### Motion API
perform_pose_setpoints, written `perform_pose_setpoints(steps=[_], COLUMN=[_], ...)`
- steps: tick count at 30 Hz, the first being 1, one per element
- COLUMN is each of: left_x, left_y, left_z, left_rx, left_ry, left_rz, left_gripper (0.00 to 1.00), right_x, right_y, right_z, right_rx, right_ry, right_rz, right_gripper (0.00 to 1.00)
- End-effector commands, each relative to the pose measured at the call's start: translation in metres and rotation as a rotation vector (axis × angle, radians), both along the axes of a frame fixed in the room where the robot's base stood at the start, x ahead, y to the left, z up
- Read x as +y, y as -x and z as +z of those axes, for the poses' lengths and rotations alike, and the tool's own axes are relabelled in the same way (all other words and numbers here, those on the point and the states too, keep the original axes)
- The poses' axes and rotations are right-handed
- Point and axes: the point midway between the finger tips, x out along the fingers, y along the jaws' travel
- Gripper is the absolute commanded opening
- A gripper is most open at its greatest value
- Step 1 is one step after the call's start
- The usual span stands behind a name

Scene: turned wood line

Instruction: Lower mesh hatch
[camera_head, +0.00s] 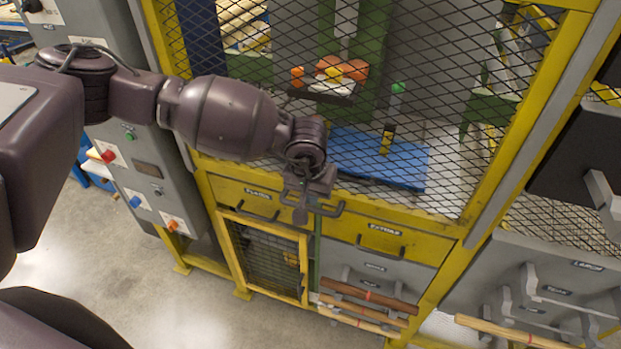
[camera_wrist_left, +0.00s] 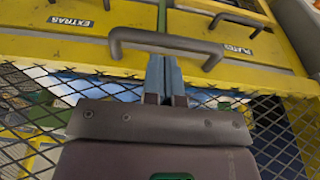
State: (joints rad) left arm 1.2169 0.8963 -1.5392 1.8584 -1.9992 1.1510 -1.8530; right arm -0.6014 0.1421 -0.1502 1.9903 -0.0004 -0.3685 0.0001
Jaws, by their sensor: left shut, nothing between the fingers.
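The mesh hatch (camera_head: 455,130) is a large dark diamond mesh panel in a yellow frame, standing upright in front of the work bay. A dark bar handle (camera_head: 333,211) sits at its lower edge, above the yellow drawer fronts. It also shows in the left wrist view (camera_wrist_left: 195,46). My left gripper (camera_head: 300,210) is at this handle, shut and empty. In the left wrist view its closed blue-grey fingers (camera_wrist_left: 161,60) point at the middle of the bar. I cannot tell whether they touch it. My right gripper is not in view.
Below are yellow drawers with handles (camera_head: 380,243) and a small mesh door (camera_head: 268,262). Wooden and dark rods (camera_head: 365,312) stick out at the lower right. A grey control cabinet (camera_head: 140,170) stands left. Behind the mesh lies a blue plate (camera_head: 360,158). The floor at lower left is clear.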

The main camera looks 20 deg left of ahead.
Motion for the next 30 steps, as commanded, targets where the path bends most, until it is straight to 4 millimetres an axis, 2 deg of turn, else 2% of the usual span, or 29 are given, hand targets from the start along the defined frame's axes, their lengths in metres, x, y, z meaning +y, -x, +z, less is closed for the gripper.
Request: perform_pose_setpoints(steps=[3,9,23,30], left_x=[0.0,0.0,0.0,0.0], left_y=[-0.003,-0.006,-0.007,-0.007], left_z=[-0.016,-0.031,-0.035,-0.051], left_rx=[0.001,0.0,0.0,0.0], left_ry=[-0.001,0.0,0.0,0.0], left_rz=[0.0,0.001,0.001,0.001], left_gripper=[0.0,0.0,0.0,0.0], right_x=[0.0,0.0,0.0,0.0], right_y=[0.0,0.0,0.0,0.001], right_z=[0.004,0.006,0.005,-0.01], right_rx=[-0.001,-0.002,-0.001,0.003], right_ry=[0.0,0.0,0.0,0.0], right_rz=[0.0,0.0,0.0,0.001], right_gripper=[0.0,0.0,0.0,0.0])
